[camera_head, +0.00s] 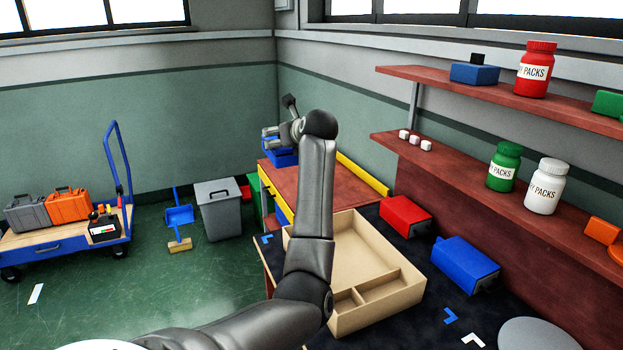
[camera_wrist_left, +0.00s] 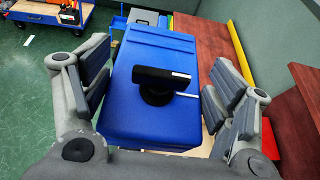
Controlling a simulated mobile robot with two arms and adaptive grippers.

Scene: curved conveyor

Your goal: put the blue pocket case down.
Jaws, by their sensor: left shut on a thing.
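The blue pocket case (camera_wrist_left: 150,124) fills the middle of the left wrist view, with a black T-shaped handle on its top face. My left gripper (camera_wrist_left: 160,92) is shut on it, one finger pair on each side. In the head view the left gripper (camera_head: 272,138) is far out, near the room's corner, and the blue pocket case (camera_head: 280,158) shows just below it, partly hidden. The case is at the far end of the red-brown worktop (camera_head: 345,190); I cannot tell whether it touches it. My right gripper is not in view.
A light wooden tray (camera_head: 375,240) with compartments stands nearer me, partly behind my left arm. A red box (camera_head: 405,215) and another blue box (camera_head: 465,264) lie right of it. Shelves (camera_head: 480,175) with jars line the right wall. A grey bin (camera_head: 218,212) stands left on the floor.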

